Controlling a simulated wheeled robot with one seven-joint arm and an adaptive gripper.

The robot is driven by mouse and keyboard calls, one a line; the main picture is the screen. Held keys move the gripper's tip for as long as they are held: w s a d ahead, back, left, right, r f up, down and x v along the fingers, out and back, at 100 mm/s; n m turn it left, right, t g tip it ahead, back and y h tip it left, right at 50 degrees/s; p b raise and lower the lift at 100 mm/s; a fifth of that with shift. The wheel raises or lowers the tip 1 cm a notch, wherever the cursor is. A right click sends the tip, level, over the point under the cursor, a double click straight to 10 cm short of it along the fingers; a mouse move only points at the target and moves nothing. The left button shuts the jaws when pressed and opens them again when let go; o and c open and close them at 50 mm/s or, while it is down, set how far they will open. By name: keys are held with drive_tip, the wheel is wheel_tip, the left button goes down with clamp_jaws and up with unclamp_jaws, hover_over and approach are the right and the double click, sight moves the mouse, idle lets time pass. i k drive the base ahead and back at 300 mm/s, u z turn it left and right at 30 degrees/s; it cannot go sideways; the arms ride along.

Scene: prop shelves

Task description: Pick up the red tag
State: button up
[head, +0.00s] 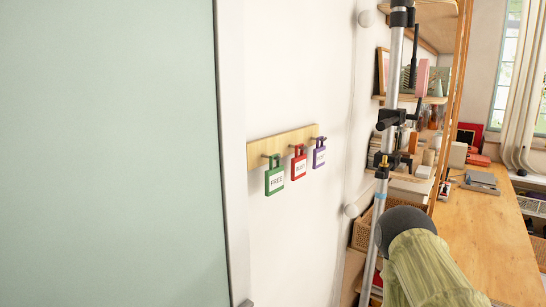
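The red tag (299,168) hangs from a peg on a light wooden board (284,142) on the white wall. It has a white label with dark lettering too small to read surely. A green tag (274,181) reading FREE hangs to its left, and a purple tag (319,157) hangs to its right. The three tags hang apart from each other. My gripper is not in view.
A pale green panel (110,150) fills the left. A metal stand (393,80) with black clamps rises right of the tags. Behind it are full wooden shelves (434,18). A wooden table (490,235) stands at right. A green fabric-covered thing (425,272) is at bottom right.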

sight(299, 163)
drive_tip(key=z, duration=2.15)
drive_tip(key=k, duration=0.45)
drive_tip(key=u, duration=2.05)
